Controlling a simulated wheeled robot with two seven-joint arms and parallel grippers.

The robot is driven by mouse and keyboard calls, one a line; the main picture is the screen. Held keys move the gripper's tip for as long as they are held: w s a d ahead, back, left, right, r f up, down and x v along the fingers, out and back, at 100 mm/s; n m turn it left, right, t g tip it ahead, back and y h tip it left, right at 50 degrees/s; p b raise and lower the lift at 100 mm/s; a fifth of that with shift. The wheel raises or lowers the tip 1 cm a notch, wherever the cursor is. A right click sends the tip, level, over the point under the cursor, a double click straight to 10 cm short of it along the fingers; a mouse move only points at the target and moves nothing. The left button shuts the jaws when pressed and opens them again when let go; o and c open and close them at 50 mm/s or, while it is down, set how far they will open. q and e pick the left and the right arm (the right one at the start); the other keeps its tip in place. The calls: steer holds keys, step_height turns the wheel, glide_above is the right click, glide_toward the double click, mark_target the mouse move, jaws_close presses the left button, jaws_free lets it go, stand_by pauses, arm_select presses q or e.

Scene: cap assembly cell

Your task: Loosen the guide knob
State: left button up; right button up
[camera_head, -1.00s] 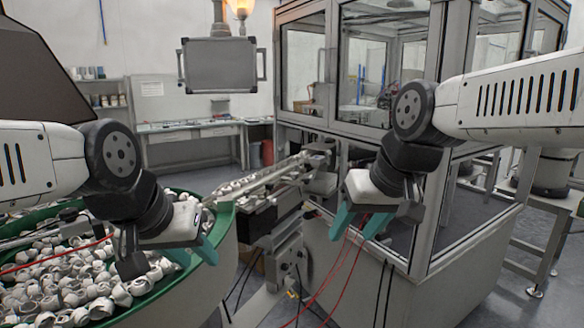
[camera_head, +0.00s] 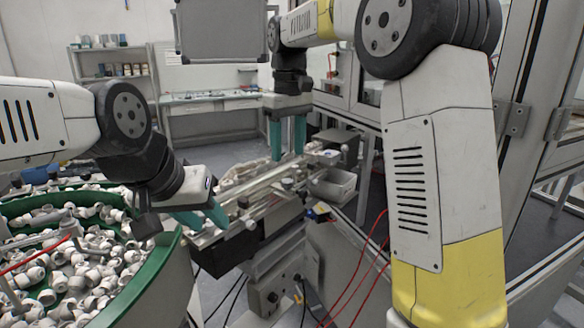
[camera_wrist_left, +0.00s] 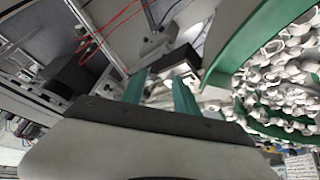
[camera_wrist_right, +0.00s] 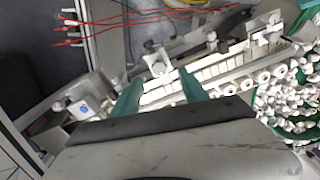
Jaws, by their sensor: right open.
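The feeder's guide rail (camera_head: 262,187) runs from the green-rimmed bowl toward the enclosure. Small knobs sit along it, one dark knob near the middle (camera_head: 287,184) and one nearer the bowl (camera_head: 243,202); I cannot tell which is the guide knob. My right gripper (camera_head: 287,150) points down above the far part of the rail, open and empty. In the right wrist view its fingers (camera_wrist_right: 160,82) are spread over the rail with its row of white caps. My left gripper (camera_head: 204,220) is open and empty, by the bowl's rim at the rail's near end; its fingers also show in the left wrist view (camera_wrist_left: 160,92).
The green-rimmed bowl (camera_head: 172,262) full of white caps stands at left. A small grey bin (camera_head: 333,186) sits beside the rail's far end. Red cables (camera_head: 376,245) hang at right. A hanging monitor (camera_head: 220,30) is at the back.

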mark_target(287, 181)
steer(key=shift+w+a+f, duration=0.1)
steer(key=shift+w, duration=0.2)
steer(key=shift+w+f, duration=0.1)
steer(key=shift+f, duration=0.05)
step_height(287, 181, down, 7)
steer(key=shift+f, duration=0.2)
jaws_close()
